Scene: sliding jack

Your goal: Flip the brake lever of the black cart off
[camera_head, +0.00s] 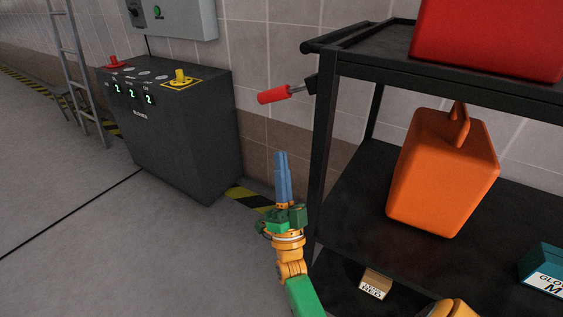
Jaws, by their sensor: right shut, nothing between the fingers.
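The black cart (322,150) stands at the right, with its side post facing me. Its brake lever (275,94) has a red grip on a thin metal rod and sticks out to the left from the upper part of the post. The lever slopes slightly down toward its red end. My right gripper (281,155) has blue fingers pointing up and held together, with nothing between them. It is below the red grip in the picture, left of the cart post, and apart from the lever. My left gripper is not in view.
A dark control box (185,135) with red and yellow knobs stands at the left by the tiled wall. The cart carries a red case (490,35), an orange container (442,175) and small boxes. A ladder (73,75) leans at far left. Floor at lower left is clear.

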